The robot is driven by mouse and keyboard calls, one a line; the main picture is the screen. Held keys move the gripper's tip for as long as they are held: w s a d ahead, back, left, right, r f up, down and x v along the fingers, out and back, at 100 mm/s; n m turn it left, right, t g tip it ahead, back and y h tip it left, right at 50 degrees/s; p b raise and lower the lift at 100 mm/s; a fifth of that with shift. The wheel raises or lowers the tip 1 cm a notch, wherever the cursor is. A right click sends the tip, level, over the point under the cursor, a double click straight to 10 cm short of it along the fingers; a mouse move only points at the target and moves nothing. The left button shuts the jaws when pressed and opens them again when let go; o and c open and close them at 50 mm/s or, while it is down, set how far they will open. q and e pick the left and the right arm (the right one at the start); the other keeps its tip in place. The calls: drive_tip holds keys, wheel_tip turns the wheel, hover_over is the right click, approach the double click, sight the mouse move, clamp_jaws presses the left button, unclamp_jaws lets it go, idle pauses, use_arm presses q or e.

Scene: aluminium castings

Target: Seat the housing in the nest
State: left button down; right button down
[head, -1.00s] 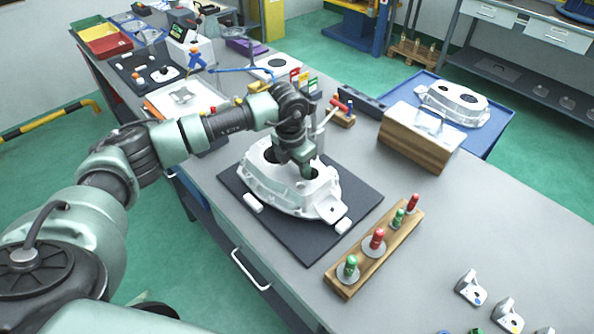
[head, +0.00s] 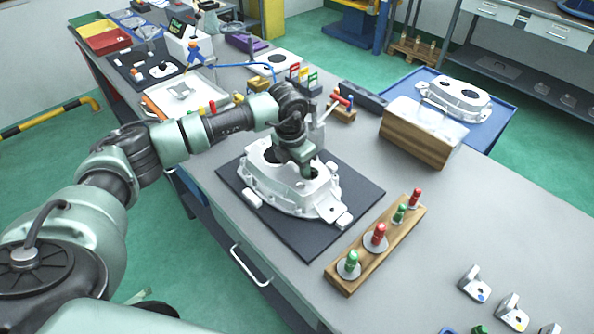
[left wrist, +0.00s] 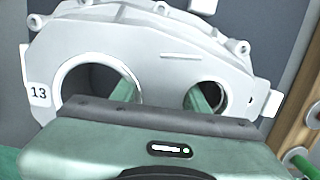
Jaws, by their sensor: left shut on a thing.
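The white cast housing (head: 318,198) with two round bores is over the dark plate (head: 300,243) on the bench. Small white blocks of the nest (head: 251,198) show at its edge; another is at its near right corner (head: 345,218). My left gripper (head: 298,168) is above the housing, shut on it. In the left wrist view the housing (left wrist: 150,50) fills the top, and green fingers (left wrist: 160,98) show through the bores. Whether the underside rests flat is hidden. My right gripper is out of view.
A wooden rack (head: 372,262) with red and green plugs stands close to the plate's right. A wooden box (head: 425,135) stands behind it. Another white housing (head: 455,98) lies on a blue tray (head: 503,112). Small brackets (head: 474,284) are at the front right. The bench between is clear.

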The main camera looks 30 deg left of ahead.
sight(294, 166)
use_arm(q)
drive_tip(key=shift+w, duration=0.1)
drive_tip(key=c, duration=0.7)
unclamp_jaws()
drive_tip(key=shift+o, duration=0.2)
drive_tip(key=shift+s+f, duration=0.15)
drive_tip(key=shift+s, duration=0.1)
drive_tip(key=shift+w+r, duration=0.1)
drive_tip(key=shift+r, duration=0.35)
drive_tip(key=r, duration=0.2)
drive_tip(key=r+b, duration=0.1)
drive_tip(key=r, duration=0.1)
drive_tip(key=s+r, duration=0.1)
drive_tip(key=r, duration=0.2)
drive_tip(key=shift+a+r+b, duration=0.1)
drive_tip(key=shift+b, duration=0.3)
